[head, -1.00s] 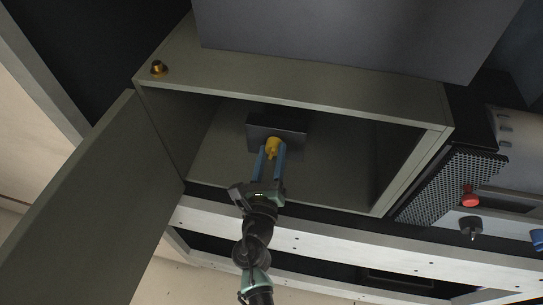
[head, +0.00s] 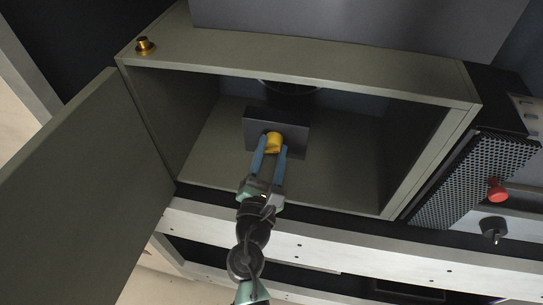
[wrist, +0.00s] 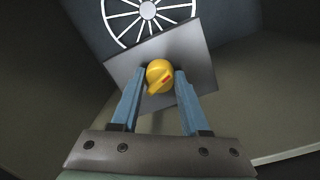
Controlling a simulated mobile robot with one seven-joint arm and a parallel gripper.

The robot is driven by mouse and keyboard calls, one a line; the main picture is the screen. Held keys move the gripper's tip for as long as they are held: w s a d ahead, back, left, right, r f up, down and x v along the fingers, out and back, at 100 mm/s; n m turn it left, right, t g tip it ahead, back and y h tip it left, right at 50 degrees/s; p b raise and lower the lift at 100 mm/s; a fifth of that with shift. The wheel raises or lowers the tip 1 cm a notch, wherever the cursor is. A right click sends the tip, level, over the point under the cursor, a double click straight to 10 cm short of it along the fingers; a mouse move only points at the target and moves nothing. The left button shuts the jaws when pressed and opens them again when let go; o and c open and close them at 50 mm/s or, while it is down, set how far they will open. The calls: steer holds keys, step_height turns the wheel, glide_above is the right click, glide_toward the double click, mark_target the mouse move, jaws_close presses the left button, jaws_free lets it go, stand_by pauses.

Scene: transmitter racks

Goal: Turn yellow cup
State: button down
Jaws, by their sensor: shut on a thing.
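The yellow cup (head: 274,142) looks like a rounded yellow knob on the front of a dark grey box (head: 292,124) inside the open cabinet. In the wrist view the yellow cup (wrist: 160,76) has a raised ridge with a small red mark, tilted toward the lower left. My gripper (head: 271,150) reaches into the cabinet with its blue fingers on either side of the cup. In the wrist view my gripper (wrist: 158,88) has its fingertips at the cup's left and right sides, shut on it. The exact contact points are partly hidden.
The cabinet's open door (head: 85,185) hangs at the left. A brass fitting (head: 145,45) sits on the cabinet's upper left edge. A white spoked round grille (wrist: 148,12) is behind the box. A red knob (head: 497,190) and a black knob (head: 493,230) are at the right, outside the cabinet.

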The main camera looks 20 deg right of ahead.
steer(key=m+b, duration=0.1)
steer(key=m, duration=0.1)
steer(key=m+b, duration=0.1)
steer(key=m, duration=0.1)
steer(key=m+b, duration=0.2)
steer(key=m, duration=0.1)
steer(key=shift+f, duration=0.25)
steer(key=m+b, duration=0.4)
steer(key=m, duration=0.1)
steer(key=shift+m+g+h, duration=0.3)
steer(key=shift+h, duration=0.1)
steer(key=m+b, duration=0.3)
steer(key=m, duration=0.2)
steer(key=shift+m, duration=0.4)
steer(key=m+b, duration=0.3)
steer(key=m, duration=0.1)
steer(key=shift+a+m+g, duration=0.1)
steer(key=shift+m+g, duration=0.2)
steer(key=shift+r+m+b, duration=0.1)
steer(key=shift+m+b, duration=0.3)
steer(key=shift+m, duration=0.4)
steer(key=shift+c, duration=2)
jaws_free()
